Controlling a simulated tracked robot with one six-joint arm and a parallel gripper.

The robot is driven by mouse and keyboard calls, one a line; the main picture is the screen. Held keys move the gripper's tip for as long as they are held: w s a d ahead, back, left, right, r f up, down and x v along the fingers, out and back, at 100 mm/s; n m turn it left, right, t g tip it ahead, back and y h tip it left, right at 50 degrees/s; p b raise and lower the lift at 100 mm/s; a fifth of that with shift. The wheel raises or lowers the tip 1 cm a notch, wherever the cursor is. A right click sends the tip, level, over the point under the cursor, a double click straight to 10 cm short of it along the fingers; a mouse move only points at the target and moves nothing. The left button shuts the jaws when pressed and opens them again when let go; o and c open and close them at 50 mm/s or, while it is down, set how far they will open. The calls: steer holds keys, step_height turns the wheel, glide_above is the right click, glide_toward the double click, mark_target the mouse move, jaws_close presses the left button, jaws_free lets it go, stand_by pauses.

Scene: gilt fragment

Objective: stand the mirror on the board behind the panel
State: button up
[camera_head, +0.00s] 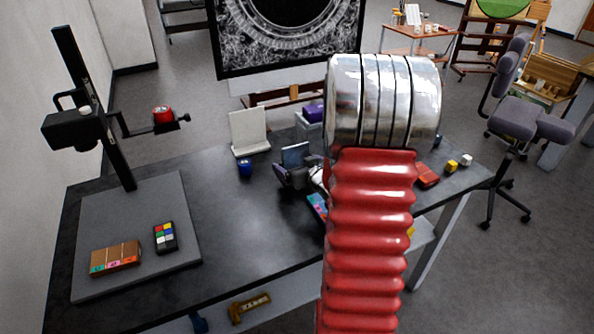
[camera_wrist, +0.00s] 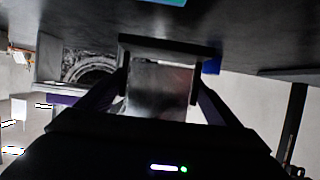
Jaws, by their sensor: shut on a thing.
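The mirror (camera_head: 296,154) is a small upright rectangle held in my gripper (camera_head: 293,172) above the dark table. In the wrist view the mirror (camera_wrist: 158,92) is a shiny plate with a dark bar along one edge, between my gripper's fingers (camera_wrist: 160,90). The board (camera_head: 150,210) is a flat grey plate on the table's left part. The panel (camera_head: 115,257), a brown block with coloured patches, lies on its near left part. The mirror is well right of the board. My red arm hides part of the table.
A colour chart (camera_head: 165,238) lies on the board beside the panel. A black column (camera_head: 95,110) with a camera arm rises at the board's far edge. A white stand (camera_head: 248,130) and blue cup (camera_head: 245,168) are left of my gripper. Bare board lies behind the panel.

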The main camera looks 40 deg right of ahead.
mark_target(296, 146)
step_height(296, 146, up, 7)
steer(key=shift+f, duration=0.1)
stand_by(0.7)
steer(key=w+a+f+n+y, duration=0.1)
steer(key=w+a, duration=0.3)
steer(key=a, duration=0.5)
steer(key=w+a+n+y, duration=0.1)
steer(key=w+a, duration=0.4)
steer(key=a, duration=0.5)
steer(key=a+f+n+y, duration=0.1)
steer(key=a+f, duration=0.1)
steer(key=a, duration=1.5)
steer(key=shift+a+f+t+y, duration=0.3)
steer(key=shift+a+y, duration=0.05)
steer(key=shift+y, duration=0.05)
